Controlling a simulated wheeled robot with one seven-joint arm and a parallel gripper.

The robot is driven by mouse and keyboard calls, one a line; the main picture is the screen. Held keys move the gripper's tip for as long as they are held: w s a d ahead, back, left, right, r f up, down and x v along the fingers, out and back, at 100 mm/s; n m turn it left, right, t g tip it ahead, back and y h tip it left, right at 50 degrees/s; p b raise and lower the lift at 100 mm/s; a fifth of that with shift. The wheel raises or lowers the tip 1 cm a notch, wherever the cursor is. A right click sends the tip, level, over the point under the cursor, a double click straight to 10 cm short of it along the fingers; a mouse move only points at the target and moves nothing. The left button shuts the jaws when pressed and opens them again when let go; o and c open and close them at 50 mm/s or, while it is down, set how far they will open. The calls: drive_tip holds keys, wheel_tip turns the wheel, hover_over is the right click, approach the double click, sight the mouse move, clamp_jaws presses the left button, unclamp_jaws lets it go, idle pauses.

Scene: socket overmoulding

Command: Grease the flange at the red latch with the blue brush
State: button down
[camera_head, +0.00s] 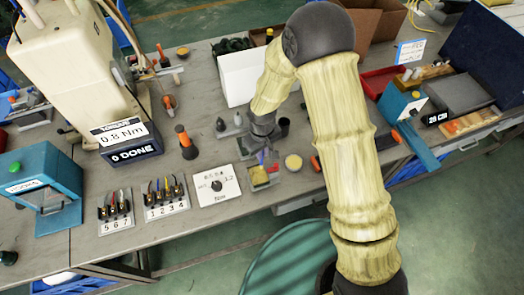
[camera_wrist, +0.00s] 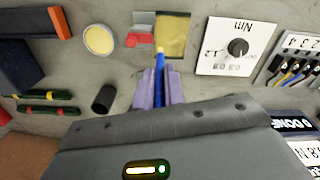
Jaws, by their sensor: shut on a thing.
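My gripper (camera_wrist: 158,92), with purple fingers, is shut on the blue brush (camera_wrist: 159,68) in the wrist view. The brush points away from the gripper, its pale tip at the near edge of a yellowish flange plate (camera_wrist: 172,36). I cannot tell whether the tip touches it. The red latch (camera_wrist: 140,40) sits beside the plate, just left of the brush tip. In the head view my gripper (camera_head: 266,154) hangs over the bench just behind the yellowish plate (camera_head: 260,179), partly hiding the latch and brush.
A round pot with a pale yellow top (camera_wrist: 99,39) stands left of the latch; it also shows in the head view (camera_head: 293,162). A dark cylinder (camera_wrist: 104,98) stands near my gripper. A dial card (camera_head: 217,186) lies left of the plate. A white bin (camera_head: 240,75) stands behind.

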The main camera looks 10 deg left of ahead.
drive_tip(key=shift+w+a, duration=0.2)
drive_tip(key=shift+w, duration=0.15)
drive_tip(key=shift+s+d, duration=0.5)
drive_tip(key=shift+s, duration=0.3)
drive_tip(key=shift+w+a, duration=0.5)
drive_tip(key=shift+w, duration=0.3)
drive_tip(key=shift+s+d+f, duration=0.1)
drive_tip(key=shift+s, duration=0.05)
drive_tip(key=shift+s+d, duration=0.1)
drive_tip(key=shift+s, duration=0.05)
drive_tip(key=shift+s+d, duration=0.3)
drive_tip(key=shift+s, duration=0.2)
drive_tip(key=shift+w+a, duration=0.1)
drive_tip(key=shift+w, duration=0.05)
